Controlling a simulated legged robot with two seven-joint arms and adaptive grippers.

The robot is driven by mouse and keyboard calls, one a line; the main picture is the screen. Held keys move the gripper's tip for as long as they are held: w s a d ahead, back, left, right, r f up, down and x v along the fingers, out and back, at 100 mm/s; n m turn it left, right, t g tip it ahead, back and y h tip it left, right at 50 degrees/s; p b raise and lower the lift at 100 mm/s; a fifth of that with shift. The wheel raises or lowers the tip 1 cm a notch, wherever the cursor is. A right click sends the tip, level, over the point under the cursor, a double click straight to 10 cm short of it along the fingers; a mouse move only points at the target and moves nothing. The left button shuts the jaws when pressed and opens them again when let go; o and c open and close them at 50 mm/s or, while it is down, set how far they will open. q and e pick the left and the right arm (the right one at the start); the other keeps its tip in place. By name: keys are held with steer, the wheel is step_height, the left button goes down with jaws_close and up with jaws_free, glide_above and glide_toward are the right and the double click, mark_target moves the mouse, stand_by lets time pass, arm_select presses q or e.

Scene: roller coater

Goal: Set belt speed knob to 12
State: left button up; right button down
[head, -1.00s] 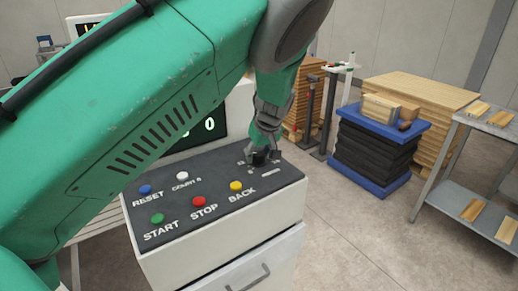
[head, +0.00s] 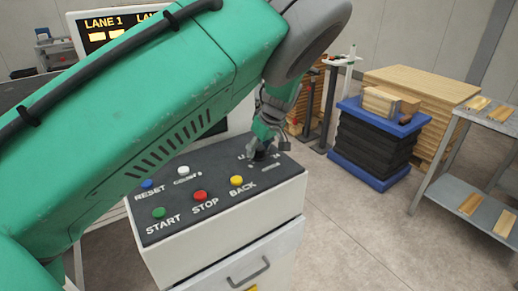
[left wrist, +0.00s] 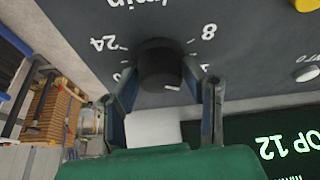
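The black belt speed knob (left wrist: 160,66) stands on the dark control panel face, with the dial marks 24 and 8 and the lettering "min" around it. My left gripper (head: 264,152) is at the panel's far right corner. In the left wrist view its two fingers (left wrist: 158,80) flank the knob closely and seem shut on it. In the head view my left arm mostly hides this display. My right gripper is not in view.
The control panel (head: 215,208) also carries blue, white, green, red and yellow buttons, close to the knob's left. A lane screen (head: 105,30) stands at the upper left. A blue-topped stack (head: 375,135) and a grey rack (head: 470,190) stand right, beyond open floor.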

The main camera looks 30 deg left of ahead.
mark_target(260, 147)
arm_select(q)
steer(key=shift+o, duration=0.7)
steer(key=shift+w, duration=0.1)
steer(key=shift+d, duration=0.1)
step_height(260, 147, up, 10)
steer(key=shift+f, duration=0.1)
